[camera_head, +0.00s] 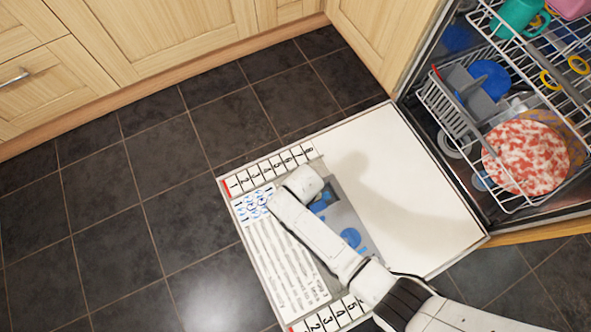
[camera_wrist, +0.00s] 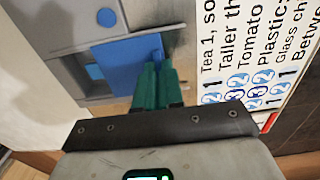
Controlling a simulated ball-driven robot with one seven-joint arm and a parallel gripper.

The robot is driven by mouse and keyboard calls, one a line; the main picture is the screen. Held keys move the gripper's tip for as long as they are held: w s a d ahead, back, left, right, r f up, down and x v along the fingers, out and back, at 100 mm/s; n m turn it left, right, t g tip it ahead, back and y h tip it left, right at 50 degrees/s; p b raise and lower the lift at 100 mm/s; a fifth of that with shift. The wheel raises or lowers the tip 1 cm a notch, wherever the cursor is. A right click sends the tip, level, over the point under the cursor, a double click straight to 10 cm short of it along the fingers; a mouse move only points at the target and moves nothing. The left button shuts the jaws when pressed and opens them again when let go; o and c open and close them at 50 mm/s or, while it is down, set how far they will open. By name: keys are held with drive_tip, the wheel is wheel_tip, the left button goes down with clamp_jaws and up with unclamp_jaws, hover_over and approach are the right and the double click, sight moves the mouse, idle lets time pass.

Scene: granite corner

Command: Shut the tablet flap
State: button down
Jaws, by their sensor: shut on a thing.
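The dishwasher door (camera_head: 410,180) lies open and flat, with a grey dispenser panel (camera_head: 369,252) set into it. The blue tablet flap (camera_head: 320,203) shows on the panel beside my arm, partly covered by it. In the wrist view the blue flap (camera_wrist: 128,66) stands in front of my gripper (camera_wrist: 157,66). My green fingers are close together at the flap's right edge and shut on it. How far the flap stands open is hard to tell. In the head view my fingertips are hidden under the white hand.
A round blue cap (camera_head: 350,237) sits on the same panel. Printed label sheets (camera_head: 285,265) line the door's left part. The lower rack (camera_head: 440,105) with dishes and a red-speckled plate (camera_head: 525,155) is at right. Dark tiled floor (camera_head: 130,240) lies clear at left.

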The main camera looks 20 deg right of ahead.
drive_tip(key=d, duration=0.2)
drive_tip(key=w+d+p, duration=0.1)
drive_tip(key=d, duration=0.2)
drive_tip(key=shift+d, duration=0.35)
drive_tip(key=c, duration=1.2)
unclamp_jaws()
drive_tip(key=shift+c, duration=0.2)
drive_tip(key=shift+r, duration=0.15)
wheel_tip(320, 180, up, 10)
drive_tip(key=p, duration=0.6)
drive_tip(key=shift+r, duration=0.25)
